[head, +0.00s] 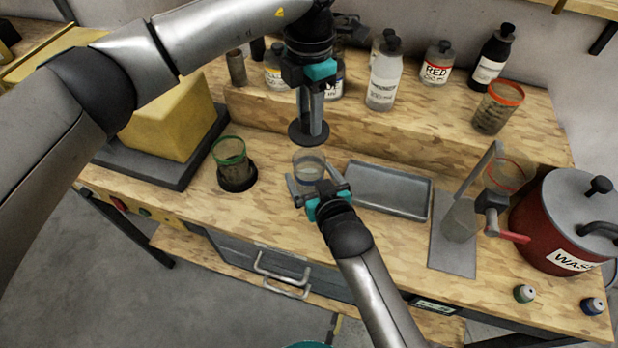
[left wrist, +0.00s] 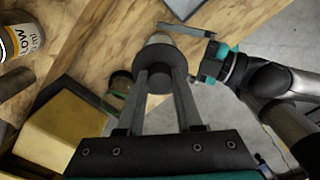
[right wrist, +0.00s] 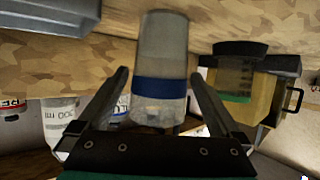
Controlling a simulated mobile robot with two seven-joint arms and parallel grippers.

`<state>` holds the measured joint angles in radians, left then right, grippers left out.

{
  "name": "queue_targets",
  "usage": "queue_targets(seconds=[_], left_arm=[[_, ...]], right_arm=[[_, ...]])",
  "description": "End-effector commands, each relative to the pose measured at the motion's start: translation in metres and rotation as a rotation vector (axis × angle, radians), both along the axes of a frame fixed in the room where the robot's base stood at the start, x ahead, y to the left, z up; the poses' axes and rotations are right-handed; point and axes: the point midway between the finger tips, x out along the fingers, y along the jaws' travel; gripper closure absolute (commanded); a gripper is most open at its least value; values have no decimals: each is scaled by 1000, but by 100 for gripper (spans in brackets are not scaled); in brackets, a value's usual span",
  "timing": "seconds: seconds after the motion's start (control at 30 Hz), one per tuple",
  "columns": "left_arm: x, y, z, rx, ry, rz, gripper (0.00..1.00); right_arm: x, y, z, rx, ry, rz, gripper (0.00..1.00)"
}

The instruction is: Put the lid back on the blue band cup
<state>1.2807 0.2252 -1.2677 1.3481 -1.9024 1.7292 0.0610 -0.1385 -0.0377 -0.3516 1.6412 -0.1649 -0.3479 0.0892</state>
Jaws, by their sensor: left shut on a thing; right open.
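The blue band cup (right wrist: 160,60) is clear, with its blue band (right wrist: 160,91) plain in the right wrist view. It also shows in the head view (head: 307,166), standing on the bench. My right gripper (head: 318,190) is open, with its fingers on either side of the cup; gaps show beside it in the right wrist view (right wrist: 158,76). My left gripper (head: 311,120) is shut on the dark round lid (head: 302,136) and holds it above the cup, apart from it. The lid also shows in the left wrist view (left wrist: 157,82), hiding part of the cup.
A grey tray (head: 415,211) lies right of the cup. A green-rimmed cup (head: 231,155) sits in a dark holder at left. Several bottles stand on the raised shelf behind. A stand with a red handle (head: 513,237) and a red pot (head: 540,225) are at right.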

Motion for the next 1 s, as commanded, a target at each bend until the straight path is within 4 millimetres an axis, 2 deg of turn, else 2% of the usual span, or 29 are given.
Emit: queue_targets(seconds=[0.17, 1.0], left_arm=[[0, 0, 0, 0, 0, 0, 100], [0, 0, 0, 0, 0, 0, 100]], right_arm=[[0, 0, 0, 0, -1, 0, 0], [0, 0, 0, 0, -1, 0, 94]])
